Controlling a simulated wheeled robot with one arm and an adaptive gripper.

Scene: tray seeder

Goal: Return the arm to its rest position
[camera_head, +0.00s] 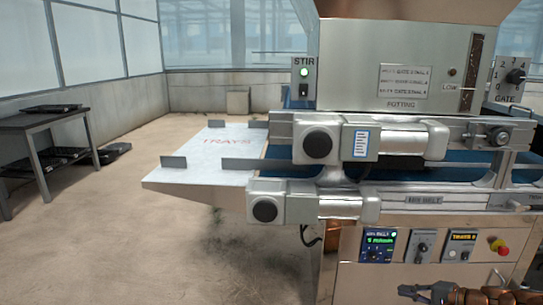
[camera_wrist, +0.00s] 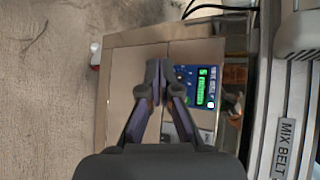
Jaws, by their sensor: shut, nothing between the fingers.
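My arm shows at the bottom right of the head view, low in front of the seeder's control panel. My gripper (camera_head: 412,291) points left there, and its dark fingers are small in that view. In the wrist view my gripper (camera_wrist: 159,78) has its two fingers close together with nothing held between them. Beyond the fingers is the seeder's front panel with a lit blue and green display (camera_wrist: 196,88). The same display (camera_head: 378,245) shows above and left of the gripper in the head view. I cannot tell the exact gap to the panel.
The seeder (camera_head: 375,60) fills the right side, with a mixing belt, motors, knobs and a red stop button (camera_head: 499,247). A tray shelf (camera_head: 215,145) sticks out left. A dark table (camera_head: 40,122) stands far left. The floor (camera_head: 120,235) between is clear.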

